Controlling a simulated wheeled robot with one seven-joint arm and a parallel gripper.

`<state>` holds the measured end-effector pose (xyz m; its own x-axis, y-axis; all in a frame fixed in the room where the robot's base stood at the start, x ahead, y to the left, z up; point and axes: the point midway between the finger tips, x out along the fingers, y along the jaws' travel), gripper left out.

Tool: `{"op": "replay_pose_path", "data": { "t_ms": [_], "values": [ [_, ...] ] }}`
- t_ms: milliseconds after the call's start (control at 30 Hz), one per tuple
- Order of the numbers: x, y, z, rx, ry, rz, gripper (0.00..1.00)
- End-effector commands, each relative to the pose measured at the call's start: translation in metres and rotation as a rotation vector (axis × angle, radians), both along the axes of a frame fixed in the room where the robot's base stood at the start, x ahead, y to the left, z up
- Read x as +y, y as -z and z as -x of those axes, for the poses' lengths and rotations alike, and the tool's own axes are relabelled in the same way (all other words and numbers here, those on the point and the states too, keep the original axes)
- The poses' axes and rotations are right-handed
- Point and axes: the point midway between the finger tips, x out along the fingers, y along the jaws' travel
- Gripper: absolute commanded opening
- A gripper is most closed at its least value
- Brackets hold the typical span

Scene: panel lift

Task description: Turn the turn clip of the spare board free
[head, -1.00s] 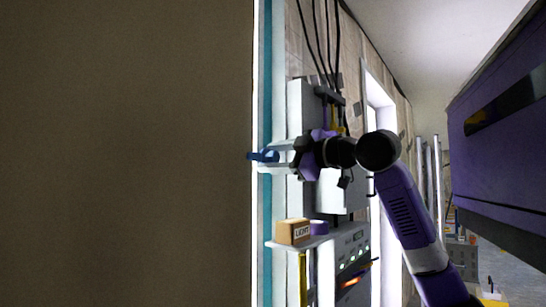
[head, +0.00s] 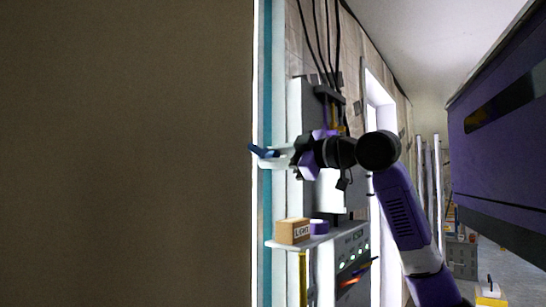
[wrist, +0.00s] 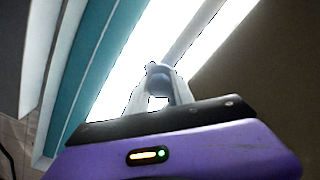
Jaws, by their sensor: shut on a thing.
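The turn clip (head: 258,151) is a small blue piece at the edge of the large brown board (head: 125,150), which fills the left of the head view. My gripper (head: 270,156) is shut on the clip, its pale fingers reaching left from the purple and black wrist. The clip sits tilted, its left end higher. In the wrist view the clip (wrist: 158,70) shows as a blue-grey knob between my fingertips, against a bright white strip. The fingers hide part of it.
A shelf (head: 300,242) below my gripper holds a cardboard box (head: 292,231) and a purple roll (head: 319,227). A grey panel with green lights (head: 350,255) is beneath. Cables (head: 322,45) hang above.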

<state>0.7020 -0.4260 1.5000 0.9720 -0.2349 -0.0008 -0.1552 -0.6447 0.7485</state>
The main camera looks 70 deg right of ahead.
Motion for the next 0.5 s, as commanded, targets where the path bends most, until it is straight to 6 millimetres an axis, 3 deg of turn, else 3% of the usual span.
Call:
{"op": "replay_pose_path", "data": {
  "t_ms": [500],
  "values": [
    [0.0018, -0.0040, -0.0007, -0.107, -0.007, -0.439, 0.00]
  ]
}}
